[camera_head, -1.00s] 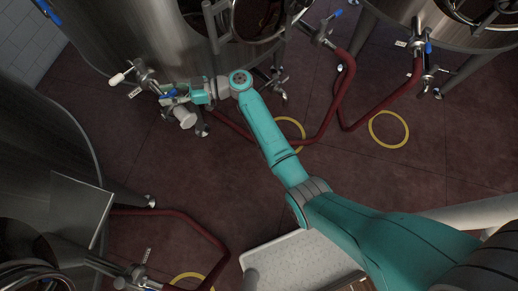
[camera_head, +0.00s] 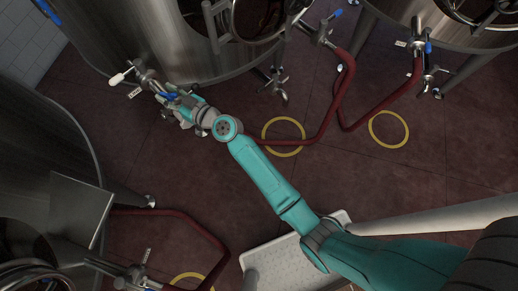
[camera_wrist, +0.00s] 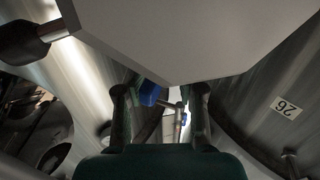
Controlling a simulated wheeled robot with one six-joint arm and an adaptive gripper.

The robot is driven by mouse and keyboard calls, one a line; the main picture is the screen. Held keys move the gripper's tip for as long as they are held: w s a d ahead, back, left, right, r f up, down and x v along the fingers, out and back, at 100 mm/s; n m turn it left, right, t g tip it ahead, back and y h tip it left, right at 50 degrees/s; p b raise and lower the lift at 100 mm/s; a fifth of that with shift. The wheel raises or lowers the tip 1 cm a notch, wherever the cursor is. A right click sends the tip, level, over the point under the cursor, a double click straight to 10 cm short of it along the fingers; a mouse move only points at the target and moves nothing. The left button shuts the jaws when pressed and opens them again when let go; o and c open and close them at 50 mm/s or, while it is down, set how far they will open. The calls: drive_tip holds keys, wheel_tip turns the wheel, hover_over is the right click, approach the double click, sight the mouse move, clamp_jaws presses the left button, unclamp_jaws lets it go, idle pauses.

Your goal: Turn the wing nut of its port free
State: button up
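My gripper (camera_head: 180,112) is at the outlet fittings low on the front of the middle steel tank, beside a blue valve handle (camera_head: 168,96). In the wrist view its two dark fingers (camera_wrist: 162,98) stand apart with a gap between them. A blue part (camera_wrist: 149,94) and a metal fitting (camera_wrist: 173,107) show through this gap, and I cannot tell how far beyond the fingertips they are. The wing nut cannot be made out in either view; my gripper or the large grey plate (camera_wrist: 185,35) may hide it. I see nothing clearly held.
A valve with a cream handle (camera_head: 117,79) and a white tag (camera_head: 134,92) are just left of my gripper. A red hose (camera_head: 325,115) runs over the floor past a yellow ring (camera_head: 283,137). Another tank (camera_head: 40,130) stands at left. The floor below my gripper is clear.

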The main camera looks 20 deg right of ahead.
drive_tip(key=shift+m+t+h, duration=0.4)
drive_tip(key=shift+m+h, duration=0.1)
drive_tip(key=shift+h, duration=0.2)
drive_tip(key=shift+m+h, duration=0.3)
drive_tip(key=shift+h, duration=0.1)
drive_tip(key=shift+s+d+t, duration=0.1)
drive_tip(key=shift+s+t, duration=0.1)
drive_tip(key=shift+t, duration=0.1)
drive_tip(key=s+d+f+m+h, duration=0.1)
drive_tip(key=s+d+f+h, duration=0.1)
drive_tip(key=s+d, duration=0.7)
drive_tip(key=s+d+f+m+h, duration=0.2)
drive_tip(key=s+d, duration=0.7)
drive_tip(key=s, duration=0.8)
drive_tip(key=shift+s+d+f+h, duration=0.25)
drive_tip(key=shift+f+h, duration=0.15)
drive_tip(key=shift+f, duration=0.1)
drive_tip(key=shift+w+a, duration=0.1)
